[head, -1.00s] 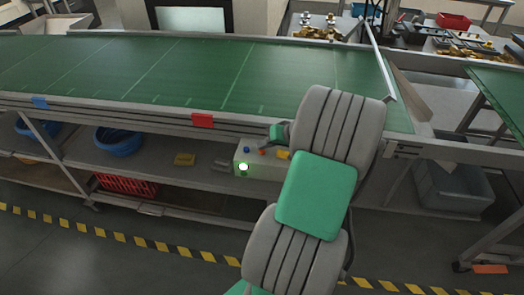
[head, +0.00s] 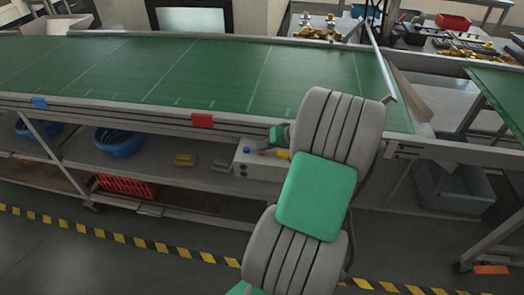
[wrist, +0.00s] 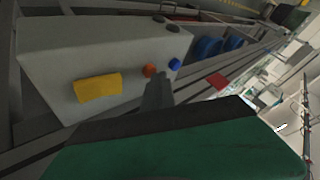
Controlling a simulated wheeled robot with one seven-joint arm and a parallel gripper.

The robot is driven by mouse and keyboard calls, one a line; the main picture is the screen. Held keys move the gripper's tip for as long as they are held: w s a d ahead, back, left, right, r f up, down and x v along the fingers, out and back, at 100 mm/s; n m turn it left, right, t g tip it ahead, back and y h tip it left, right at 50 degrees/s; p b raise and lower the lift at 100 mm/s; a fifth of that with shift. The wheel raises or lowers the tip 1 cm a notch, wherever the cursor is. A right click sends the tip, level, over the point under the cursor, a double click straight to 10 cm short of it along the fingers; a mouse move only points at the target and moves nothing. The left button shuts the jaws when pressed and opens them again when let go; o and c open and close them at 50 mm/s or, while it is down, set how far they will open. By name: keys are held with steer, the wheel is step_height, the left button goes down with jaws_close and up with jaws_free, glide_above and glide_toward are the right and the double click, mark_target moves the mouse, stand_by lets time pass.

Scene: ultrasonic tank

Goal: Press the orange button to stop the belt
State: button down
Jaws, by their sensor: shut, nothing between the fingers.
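The orange button (wrist: 149,71) is on the face of the grey control box (wrist: 60,60) in the wrist view, beside a blue button (wrist: 175,65) and a yellow block (wrist: 98,88). My gripper (wrist: 156,83) is shut and empty, its tips right at the orange button; I cannot tell whether they touch it. In the head view the control box (head: 252,166) is on the shelf under the belt's front edge, partly behind my arm. No green light shows on it. The green belt (head: 215,75) runs across the head view.
A red tag (head: 202,120) and a blue tag (head: 40,102) mark the belt's front rail. A grey bin (head: 455,188) stands at right.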

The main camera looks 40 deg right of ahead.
mark_target(265, 152)
steer(key=shift+r+p, duration=0.5)
steer(key=shift+r, duration=0.3)
step_height(265, 152, up, 5)
steer(key=p, duration=0.4)
steer(key=shift+r, duration=0.1)
steer(key=a+r+n+g, duration=0.2)
steer(key=a, duration=0.9)
steer(key=a+r+n+g, duration=0.2)
steer(key=a+r+n, duration=0.1)
steer(key=a, duration=0.8)
steer(key=s+a+r+n+g+h, duration=0.1)
steer(key=s+a+h, duration=0.1)
steer(key=s+a, duration=0.7)
steer(key=shift+s+a+r+n, duration=0.2)
steer(key=shift+a+n, duration=0.05)
steer(key=shift+n, duration=0.05)
